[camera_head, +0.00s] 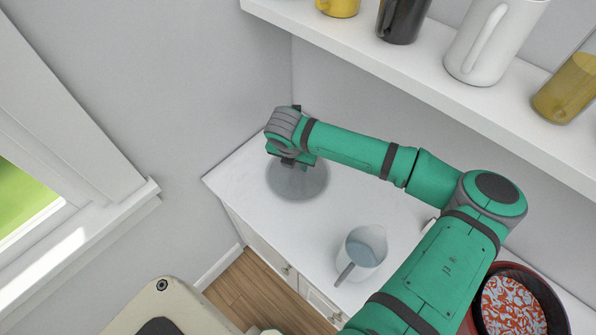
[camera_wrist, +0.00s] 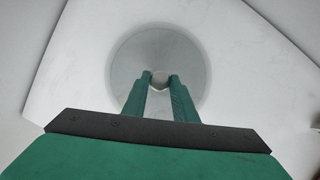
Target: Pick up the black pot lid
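The pot lid (camera_head: 312,187) is a round, translucent grey disc rather than plainly black, at the far left end of the white counter. My gripper (camera_head: 289,163) is over the lid, pointing down. In the wrist view the fingertips of my gripper (camera_wrist: 159,80) are close together, one on each side of the knob, and it fills the gap between them. I cannot tell whether the lid touches the counter.
A clear pitcher (camera_head: 362,252) stands on the counter (camera_head: 240,182) right of the lid. A red pot (camera_head: 562,318) with patterned contents is at the lower right. A shelf (camera_head: 400,70) with mugs and jars hangs above. Walls border the counter's left end.

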